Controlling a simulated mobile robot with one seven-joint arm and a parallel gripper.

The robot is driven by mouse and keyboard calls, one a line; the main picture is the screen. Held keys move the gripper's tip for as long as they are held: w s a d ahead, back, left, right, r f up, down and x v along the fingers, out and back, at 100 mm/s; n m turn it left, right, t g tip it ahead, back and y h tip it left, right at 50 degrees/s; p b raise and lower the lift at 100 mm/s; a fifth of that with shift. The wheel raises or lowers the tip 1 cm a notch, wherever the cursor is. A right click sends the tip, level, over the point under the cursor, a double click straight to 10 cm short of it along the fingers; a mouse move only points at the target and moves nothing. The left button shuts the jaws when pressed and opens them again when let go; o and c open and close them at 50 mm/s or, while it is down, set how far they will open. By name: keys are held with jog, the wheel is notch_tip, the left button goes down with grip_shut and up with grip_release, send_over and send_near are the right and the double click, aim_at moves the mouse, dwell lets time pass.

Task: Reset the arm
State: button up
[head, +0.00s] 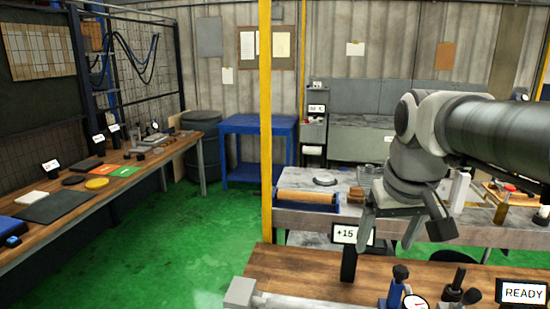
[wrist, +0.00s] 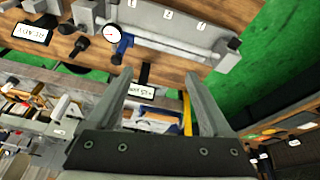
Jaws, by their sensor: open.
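My arm (head: 500,130) reaches in from the right side of the head view. My gripper (head: 402,232) points down in front of the grey bench, and its fingers are spread apart. In the wrist view the two fingers of my gripper (wrist: 160,82) stand apart with nothing held between them. The "+15" sign (head: 351,235) on its dark post appears just below and left of the fingers in the head view. The near wooden table (head: 290,265) lies below my gripper.
On the near table are a dial gauge (head: 415,302) with a blue holder, black knobs (head: 459,278) and a READY sign (head: 523,292). A yellow post (head: 265,120) stands left of my arm. A long workbench (head: 130,165) with tools runs along the left. The green floor (head: 170,255) between is clear.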

jog(key=s+a+f+t, duration=0.1)
jog(key=s+a+f, duration=0.1)
jog(key=s, duration=0.4)
jog(key=s+a+f, duration=0.2)
jog(key=s+f, duration=0.2)
jog(key=s, duration=0.2)
jog(key=shift+f+t+y, duration=0.3)
jog(key=shift+f+t, duration=0.05)
jog(key=shift+t, duration=0.05)
jog(key=shift+d, duration=0.1)
